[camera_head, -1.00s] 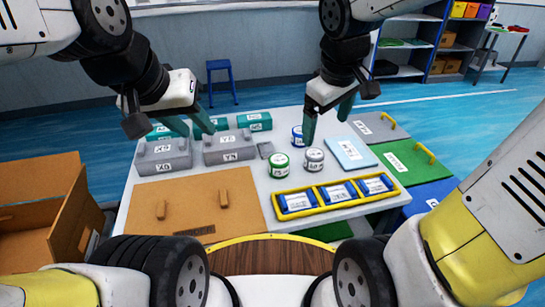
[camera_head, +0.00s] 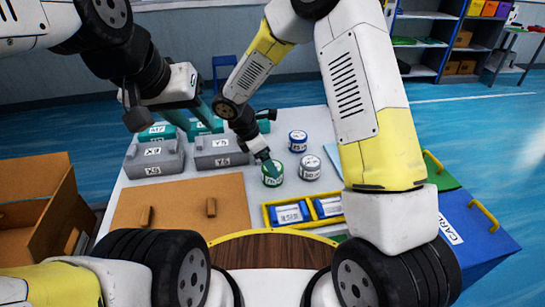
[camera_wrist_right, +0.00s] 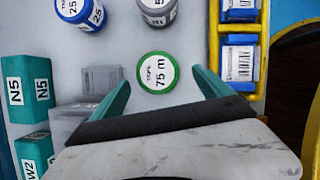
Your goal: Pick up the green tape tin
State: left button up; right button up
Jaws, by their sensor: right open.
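The green tape tin (camera_head: 272,177) stands upright on the white table, with a white top and a green rim. In the right wrist view, the green tape tin (camera_wrist_right: 157,72) reads "75 m" and lies just ahead of and between the fingertips. My right gripper (camera_wrist_right: 160,80) is open, with a teal finger to each side and nothing held. In the head view, my right gripper (camera_head: 268,163) is over the tin and partly hides it. My left gripper (camera_head: 195,118) is open and empty above the grey and teal boxes at the back left.
A grey tin (camera_head: 310,168) and a blue tin (camera_head: 298,141) stand close to the right. A yellow-edged tray (camera_head: 268,216) with blue packs is in front. A brown board (camera_head: 180,203) covers the front left of the table. Grey boxes (camera_head: 155,158) stand behind it.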

jog(key=x, duration=0.5)
jog(key=shift+w+f, duration=0.2)
jog(key=shift+f, duration=0.2)
jog(key=c, duration=1.8)
jog(key=shift+r, duration=0.1)
